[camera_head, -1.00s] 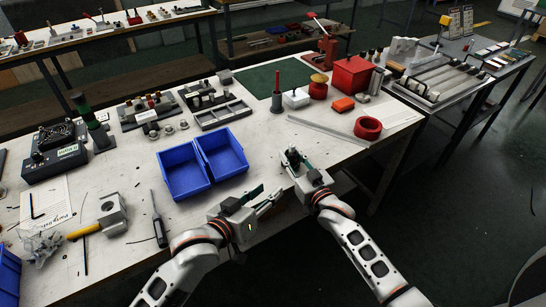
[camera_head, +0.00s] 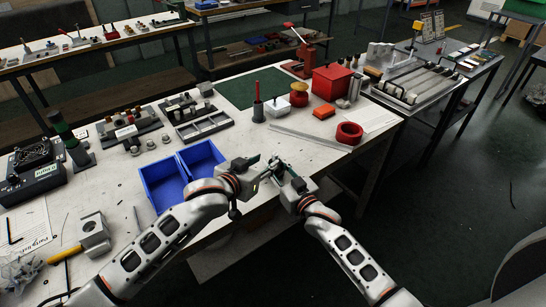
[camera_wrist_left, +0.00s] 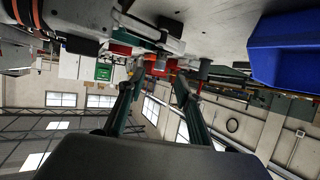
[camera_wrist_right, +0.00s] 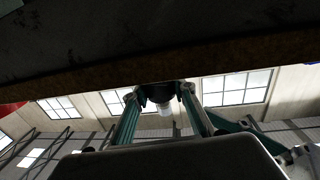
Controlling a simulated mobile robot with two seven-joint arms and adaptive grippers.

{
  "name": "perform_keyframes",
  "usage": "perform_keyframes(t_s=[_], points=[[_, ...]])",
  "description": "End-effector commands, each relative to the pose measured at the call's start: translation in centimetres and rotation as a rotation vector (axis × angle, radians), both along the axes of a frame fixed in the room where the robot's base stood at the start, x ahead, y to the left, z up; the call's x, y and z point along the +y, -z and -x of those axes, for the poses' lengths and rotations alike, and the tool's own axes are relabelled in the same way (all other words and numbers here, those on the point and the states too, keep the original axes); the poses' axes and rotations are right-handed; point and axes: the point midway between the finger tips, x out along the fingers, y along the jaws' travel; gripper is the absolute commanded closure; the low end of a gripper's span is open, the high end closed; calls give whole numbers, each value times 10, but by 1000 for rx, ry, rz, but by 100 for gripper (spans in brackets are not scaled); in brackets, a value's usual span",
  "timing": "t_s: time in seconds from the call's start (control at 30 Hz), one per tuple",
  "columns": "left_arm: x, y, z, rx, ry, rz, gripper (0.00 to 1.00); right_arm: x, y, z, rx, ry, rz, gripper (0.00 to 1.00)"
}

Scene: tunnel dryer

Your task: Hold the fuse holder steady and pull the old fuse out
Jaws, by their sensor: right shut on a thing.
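My right gripper (camera_head: 279,166) is shut on the dark fuse holder, held in the air in front of the bench edge. In the right wrist view the fuse holder (camera_wrist_right: 160,92) is a dark cylinder between the fingertips, with a pale, short piece (camera_wrist_right: 165,107), perhaps the old fuse, at its end. My left gripper (camera_head: 264,170) is close beside it, its fingers pointing at the holder. In the left wrist view its fingers (camera_wrist_left: 157,74) are apart, with a small grey cylinder (camera_wrist_left: 160,66) between or just beyond the tips. Whether they touch it I cannot tell.
Two blue bins (camera_head: 163,185) stand on the bench just left of the grippers. A long metal bar (camera_head: 309,139) lies on the bench. Bare benchtop lies behind the grippers.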

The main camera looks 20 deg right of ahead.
Motion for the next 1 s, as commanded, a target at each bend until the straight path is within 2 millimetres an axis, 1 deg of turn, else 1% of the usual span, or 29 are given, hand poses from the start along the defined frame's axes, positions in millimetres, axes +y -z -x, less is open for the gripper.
perform_keyframes(t_s=[0.03, 0.2, 0.5, 0.7, 1.0], points=[[-6, 3, -5, 0, 0, -1, 66, 0, 0, 0, 0, 0, 0, 93], [-21, 12, -22, -1, 0, -1, 66, 0, 0, 0, 0, 0, 0, 93], [-44, 25, -44, 1, 1, 0, 66, 0, 0, 0, 0, 0, 0, 93], [-51, 29, -51, 0, 1, 1, 66, 0, 0, 0, 0, 0, 0, 93], [-52, 31, -53, 0, 1, 1, 66, 0, 0, 0, 0, 0, 0, 93]])
